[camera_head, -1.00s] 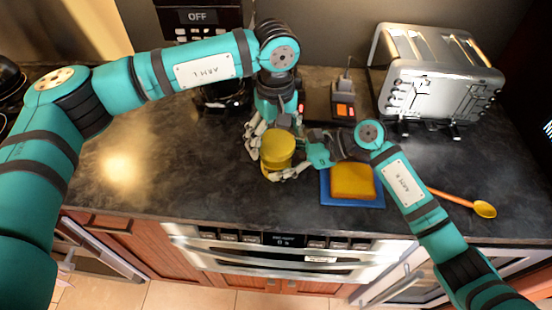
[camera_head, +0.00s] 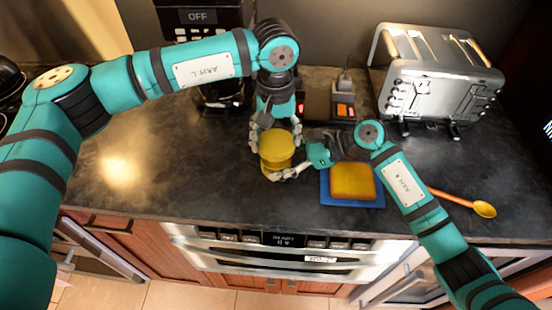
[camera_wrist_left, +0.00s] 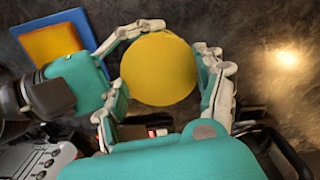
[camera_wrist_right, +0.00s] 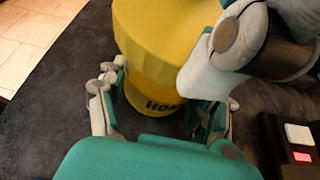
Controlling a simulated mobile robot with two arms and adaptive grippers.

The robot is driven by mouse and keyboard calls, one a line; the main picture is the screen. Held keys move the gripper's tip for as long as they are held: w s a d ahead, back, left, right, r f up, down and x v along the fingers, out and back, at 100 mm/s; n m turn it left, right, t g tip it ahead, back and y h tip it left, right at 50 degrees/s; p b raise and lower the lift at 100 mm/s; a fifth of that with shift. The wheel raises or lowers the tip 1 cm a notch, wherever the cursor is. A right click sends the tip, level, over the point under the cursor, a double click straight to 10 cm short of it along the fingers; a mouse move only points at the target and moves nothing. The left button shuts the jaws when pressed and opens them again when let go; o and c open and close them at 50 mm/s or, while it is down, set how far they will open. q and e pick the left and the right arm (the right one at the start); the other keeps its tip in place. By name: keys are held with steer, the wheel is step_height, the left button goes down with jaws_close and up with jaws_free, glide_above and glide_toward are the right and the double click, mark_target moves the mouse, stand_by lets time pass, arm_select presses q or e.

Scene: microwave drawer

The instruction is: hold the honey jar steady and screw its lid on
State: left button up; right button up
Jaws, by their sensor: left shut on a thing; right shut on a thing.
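The yellow honey jar (camera_head: 275,166) stands upright on the dark counter, with its wide yellow lid (camera_head: 277,143) on top. In the right wrist view the jar body (camera_wrist_right: 148,88) shows part of its dark lettering under the lid (camera_wrist_right: 150,30). My left gripper (camera_head: 276,141) comes from behind and above and is shut on the lid. In the left wrist view its fingers (camera_wrist_left: 163,82) are on opposite sides of the round lid. My right gripper (camera_wrist_right: 162,100) is shut on the jar body from the right, low down. The thread between lid and jar is hidden.
A yellow sponge (camera_head: 352,181) on a blue mat (camera_head: 352,202) lies close to the right gripper. A wooden spoon (camera_head: 484,209) and a silver toaster (camera_head: 432,85) are farther right. A black device with orange switches (camera_head: 344,106) stands behind. The counter left of the jar is clear.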

arm_select(q)
steer(key=m, duration=0.6)
steer(key=shift+m, duration=0.4)
steer(key=m, duration=0.6)
steer(key=shift+m, duration=0.4)
steer(key=o, duration=1.2)
steer(key=shift+r, duration=0.1)
steer(key=shift+r, duration=2.45)
